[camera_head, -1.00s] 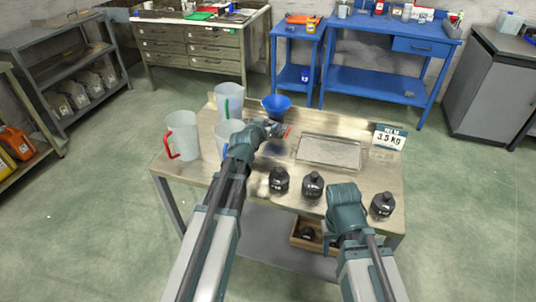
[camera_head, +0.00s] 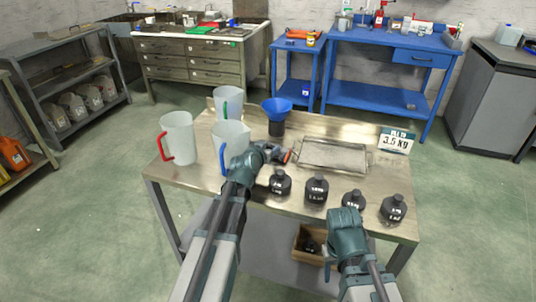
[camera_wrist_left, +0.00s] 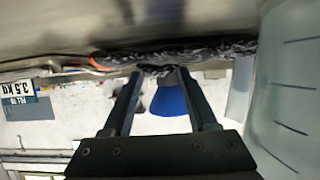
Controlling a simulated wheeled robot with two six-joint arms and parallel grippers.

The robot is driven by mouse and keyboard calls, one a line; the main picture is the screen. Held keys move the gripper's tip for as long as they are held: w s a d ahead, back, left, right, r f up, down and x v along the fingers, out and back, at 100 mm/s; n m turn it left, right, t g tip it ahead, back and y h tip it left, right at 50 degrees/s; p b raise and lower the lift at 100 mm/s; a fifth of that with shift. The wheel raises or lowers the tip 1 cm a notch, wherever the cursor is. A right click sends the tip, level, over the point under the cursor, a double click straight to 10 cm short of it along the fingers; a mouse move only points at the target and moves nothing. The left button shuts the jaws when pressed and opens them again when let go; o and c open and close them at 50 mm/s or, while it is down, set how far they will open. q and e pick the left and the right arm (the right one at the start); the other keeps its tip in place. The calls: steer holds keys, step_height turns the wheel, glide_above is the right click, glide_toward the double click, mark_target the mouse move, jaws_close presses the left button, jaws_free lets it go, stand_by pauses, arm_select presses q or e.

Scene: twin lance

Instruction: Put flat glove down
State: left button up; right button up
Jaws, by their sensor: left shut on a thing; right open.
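A dark grey, fuzzy flat glove with an orange edge (camera_wrist_left: 200,52) shows at the fingertips of my left gripper (camera_wrist_left: 158,76) in the left wrist view. It lies close along the bench surface, which is at the top of that upside-down view. In the head view my left gripper (camera_head: 276,153) is low over the bench, left of the metal tray. Only a small orange and dark bit of the glove (camera_head: 289,155) shows there; my wrist hides the rest. I cannot tell whether the glove touches the bench. My right gripper (camera_head: 328,268) is open and empty in front of the bench edge.
The metal tray (camera_head: 335,156) and a 3.5 kg sign (camera_head: 397,140) are to the right. Jugs (camera_head: 178,138) stand left, and a blue funnel (camera_head: 277,108) behind. A wooden box (camera_head: 308,245) sits below.

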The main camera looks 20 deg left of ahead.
arm_select(q)
steer(key=shift+r, duration=0.1)
steer(key=shift+f, duration=0.2)
steer(key=o, duration=1.1)
steer(key=shift+c, duration=0.2)
steer(key=shift+r, duration=0.2)
